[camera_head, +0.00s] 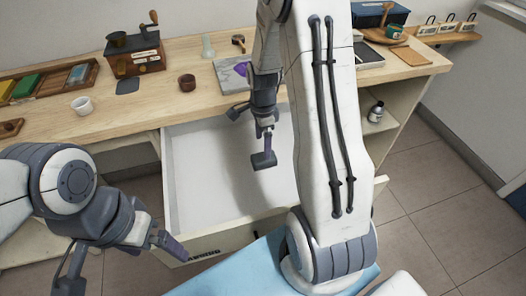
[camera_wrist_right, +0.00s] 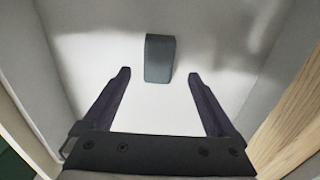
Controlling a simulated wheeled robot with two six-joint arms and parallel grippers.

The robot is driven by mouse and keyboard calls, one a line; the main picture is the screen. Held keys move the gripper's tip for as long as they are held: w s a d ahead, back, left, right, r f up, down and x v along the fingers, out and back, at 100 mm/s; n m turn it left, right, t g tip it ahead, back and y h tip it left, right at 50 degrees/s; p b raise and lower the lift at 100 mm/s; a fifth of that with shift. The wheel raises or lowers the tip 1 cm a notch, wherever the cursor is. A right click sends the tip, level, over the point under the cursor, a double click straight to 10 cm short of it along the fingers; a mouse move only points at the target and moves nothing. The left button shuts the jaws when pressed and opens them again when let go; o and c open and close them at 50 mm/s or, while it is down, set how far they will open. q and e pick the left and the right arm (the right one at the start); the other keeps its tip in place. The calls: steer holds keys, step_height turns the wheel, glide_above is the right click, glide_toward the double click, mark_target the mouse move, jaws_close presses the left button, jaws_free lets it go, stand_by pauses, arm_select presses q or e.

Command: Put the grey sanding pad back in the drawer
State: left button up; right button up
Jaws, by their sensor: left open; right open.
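The grey sanding pad (camera_head: 264,160) is a small dark grey block inside the open, white-lined drawer (camera_head: 200,185). In the right wrist view the pad (camera_wrist_right: 160,58) appears just beyond my fingertips, roughly centred between them, over the pale drawer floor. My right gripper (camera_head: 252,131) points down into the drawer, open, with its fingers apart and not closed on the pad. Whether the pad rests flat on the floor is hard to tell. My left gripper (camera_head: 120,264) is open and empty, outside the drawer near its front panel (camera_head: 225,240).
A small bottle (camera_head: 376,112) stands on a shelf at right. Most of the drawer is bare.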

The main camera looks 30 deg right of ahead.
mark_target(263, 158)
step_height(263, 158, up, 5)
steer(key=shift+f, duration=0.1)
steer(key=shift+f, duration=0.1)
stand_by(0.3)
step_height(263, 158, down, 12)
steer(key=shift+f+b, duration=0.2)
steer(key=shift+b, duration=0.15)
step_height(263, 158, up, 3)
steer(key=shift+f, duration=0.1)
steer(key=shift+r, duration=0.55)
steer(key=shift+f, duration=0.1)
